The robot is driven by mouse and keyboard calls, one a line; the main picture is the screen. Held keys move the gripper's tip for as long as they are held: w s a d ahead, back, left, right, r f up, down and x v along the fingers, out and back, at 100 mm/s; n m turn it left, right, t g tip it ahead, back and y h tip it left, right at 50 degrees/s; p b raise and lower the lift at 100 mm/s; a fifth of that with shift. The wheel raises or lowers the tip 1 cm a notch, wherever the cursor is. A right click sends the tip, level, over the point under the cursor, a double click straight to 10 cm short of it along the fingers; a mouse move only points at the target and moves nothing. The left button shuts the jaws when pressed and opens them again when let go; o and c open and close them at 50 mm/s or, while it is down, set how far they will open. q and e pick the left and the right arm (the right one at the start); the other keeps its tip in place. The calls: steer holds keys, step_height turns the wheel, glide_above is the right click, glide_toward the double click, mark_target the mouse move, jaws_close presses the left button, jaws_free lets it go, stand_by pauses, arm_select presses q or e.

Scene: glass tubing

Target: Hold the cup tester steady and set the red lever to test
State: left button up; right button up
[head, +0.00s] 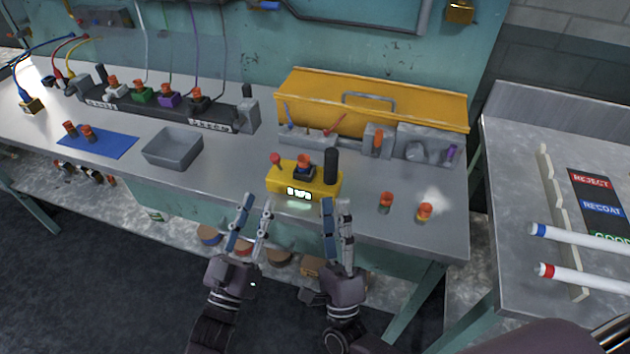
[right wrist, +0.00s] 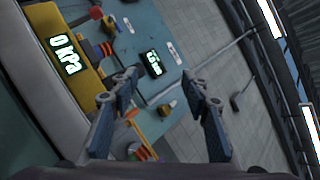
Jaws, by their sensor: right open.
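The cup tester (head: 318,186) is a yellow box near the front edge of the bench, with a lit display that reads 0 kPa in the right wrist view (right wrist: 66,56). The red lever (head: 275,159) has a round knob and stands at the tester's left end. An orange cup (head: 304,160) sits in the middle, and a black upright post (head: 331,166) stands at the right end. My left gripper (head: 257,204) is open and empty, in front of the tester's left part. My right gripper (head: 336,204) is open and empty, in front of its right end. Neither touches the tester.
A grey tray (head: 173,147) and a blue mat (head: 97,141) with orange cups lie to the left. Two orange cups (head: 386,203) (head: 425,211) stand right of the tester. A yellow toolbox (head: 400,100) is behind. A side table (head: 545,120) at right holds two white markers.

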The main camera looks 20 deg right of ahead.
mark_target(328, 163)
steer(key=shift+w+d+r+m+g+h, duration=0.5)
steer(key=shift+w+m+g+h, duration=1.2)
steer(key=shift+m, duration=1.8)
steer(key=shift+w+d+r+m+g+h, duration=0.5)
steer(key=shift+w+m+g+h, duration=0.45)
steer(key=shift+w+m+g, duration=2)
steer(key=shift+w+d+r+m+g+h, duration=0.5)
steer(key=shift+w+m+g+h, duration=1.05)
steer(key=shift+m, duration=2.5)
steer(key=shift+s+a, duration=0.1)
steer(key=shift+s, duration=0.25)
steer(key=shift+c, duration=0.5)
jaws_close()
arm_select(q)
steer(key=shift+s+a+f, duration=0.1)
steer(key=shift+a+f, duration=0.15)
steer(key=shift+a, duration=0.05)
steer(key=c, duration=0.4)
steer(key=s+a+m+h, duration=0.1)
steer(key=a+f+m+g+h, duration=0.1)
steer(key=a+m, duration=0.1)
steer(key=s+a+f+m+g+h, duration=0.1)
steer(key=m, duration=0.1)
steer(key=shift+s+a+f+h, duration=0.25)
steer(key=shift+s+a+h, duration=0.05)
steer(key=shift+a+h, duration=0.1)
jaws_close()
steer(key=shift+d, duration=0.1)
